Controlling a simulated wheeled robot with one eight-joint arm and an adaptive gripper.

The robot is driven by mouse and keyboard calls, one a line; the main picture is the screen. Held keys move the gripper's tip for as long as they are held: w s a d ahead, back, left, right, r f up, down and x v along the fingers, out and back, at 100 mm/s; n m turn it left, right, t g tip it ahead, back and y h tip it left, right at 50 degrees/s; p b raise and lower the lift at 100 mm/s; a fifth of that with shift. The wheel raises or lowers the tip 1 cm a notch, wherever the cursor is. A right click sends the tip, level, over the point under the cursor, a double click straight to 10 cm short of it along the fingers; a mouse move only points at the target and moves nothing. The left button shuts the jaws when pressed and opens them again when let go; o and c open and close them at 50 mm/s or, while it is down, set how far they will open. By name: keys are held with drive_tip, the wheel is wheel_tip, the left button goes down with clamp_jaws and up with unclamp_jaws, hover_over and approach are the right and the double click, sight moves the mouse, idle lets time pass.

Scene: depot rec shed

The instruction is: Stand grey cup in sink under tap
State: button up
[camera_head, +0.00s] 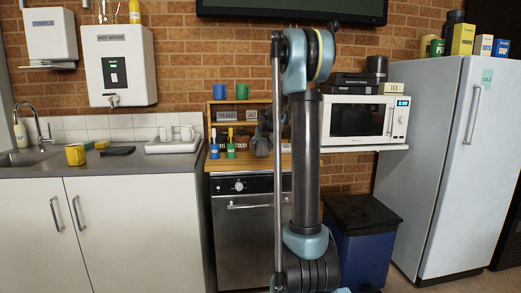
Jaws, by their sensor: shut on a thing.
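My gripper (266,124) is small and dark in the middle of the head view, partly hidden behind my own arm. It is shut on what looks like the grey cup (261,148), at the wooden shelf unit (219,164) above the oven. Whether the cup touches the shelf is unclear. The steel sink (22,158) is at the far left, cut by the picture edge. Its curved tap (38,118) rises behind it.
A yellow mug (76,155) stands beside the sink. A sponge (102,144), a black flat item (118,151) and a white dish rack (173,146) sit along the counter (125,165). Blue and green cups (220,91) stand on the shelf. A microwave (358,120) is to the right.

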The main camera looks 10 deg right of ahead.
drive_tip(key=shift+f, duration=0.1)
drive_tip(key=o, duration=1.5)
drive_tip(key=shift+c, duration=0.2)
